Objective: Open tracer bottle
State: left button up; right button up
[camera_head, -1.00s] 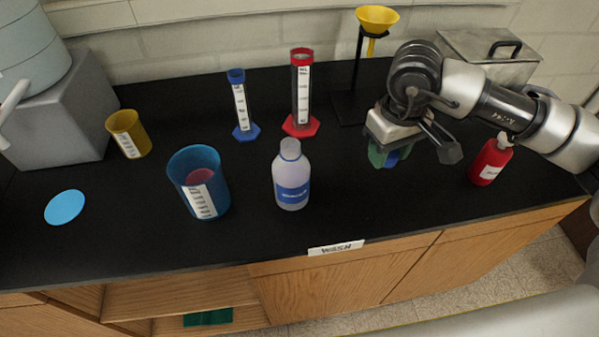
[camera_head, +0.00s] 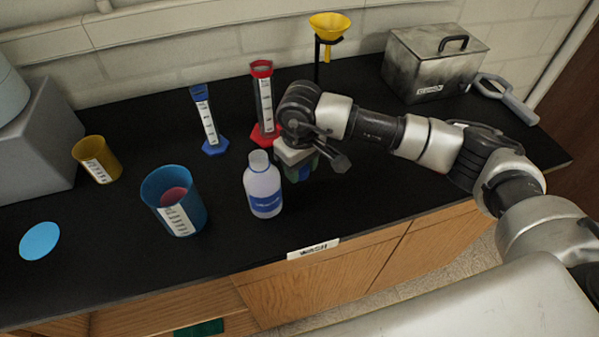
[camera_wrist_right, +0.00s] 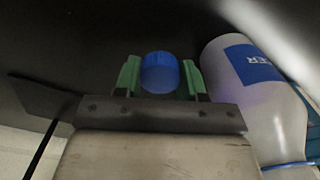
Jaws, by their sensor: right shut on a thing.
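The tracer bottle (camera_head: 263,190), pale and translucent with a blue label, stands upright on the black bench. Its top is uncapped. My right gripper (camera_head: 303,167) is just right of the bottle, near its upper part. In the right wrist view its green fingers (camera_wrist_right: 160,78) are shut on a round blue cap (camera_wrist_right: 160,72). The bottle (camera_wrist_right: 262,95) lies to the right there, apart from the cap, with "ER" legible on its label. In the head view the cap (camera_head: 305,173) is partly hidden by the gripper. My left gripper is not in view.
A blue beaker (camera_head: 153,190) with reddish contents stands left of the bottle. Blue (camera_head: 207,122) and red (camera_head: 264,100) cylinders stand behind. A yellow beaker (camera_head: 98,160) and light-blue disc (camera_head: 39,241) are at left, a grey metal box (camera_head: 435,65) at back right. The bench front is clear.

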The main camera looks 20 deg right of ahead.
aim_at(300, 185)
notch_tip(300, 185, down, 3)
jog(key=shift+f+p, duration=0.15)
jog(key=shift+p, duration=0.7)
jog(key=shift+f, duration=0.45)
jog(key=shift+f+b, duration=0.2)
jog(key=shift+b, duration=0.1)
jog(key=o, duration=1)
jog(key=shift+r, duration=0.1)
